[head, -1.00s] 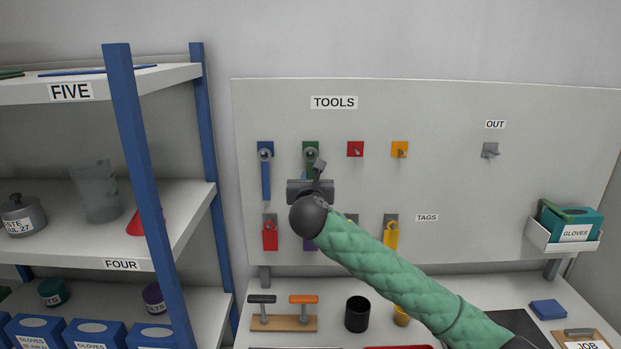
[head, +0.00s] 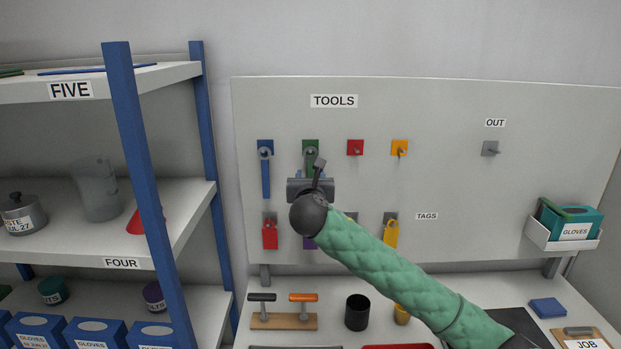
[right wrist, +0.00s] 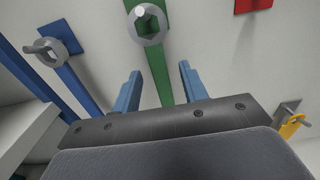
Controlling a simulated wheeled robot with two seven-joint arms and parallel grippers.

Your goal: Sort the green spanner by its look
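The green spanner (head: 310,165) hangs by its ring from a peg on a green square on the TOOLS board. In the right wrist view its ring (right wrist: 147,24) is around the peg and its shaft runs down between my fingers. My right gripper (right wrist: 160,88) is open, with one blue finger on each side of the shaft. In the head view the right gripper (head: 311,188) covers the spanner's lower part. My left gripper is not in view.
A blue spanner (head: 266,176) hangs just left. Red (head: 355,147) and orange (head: 400,147) squares have bare pegs, as does a grey one under OUT (head: 490,148). Tags, including a red one (head: 270,236), hang below. A blue-posted shelf (head: 140,150) stands left.

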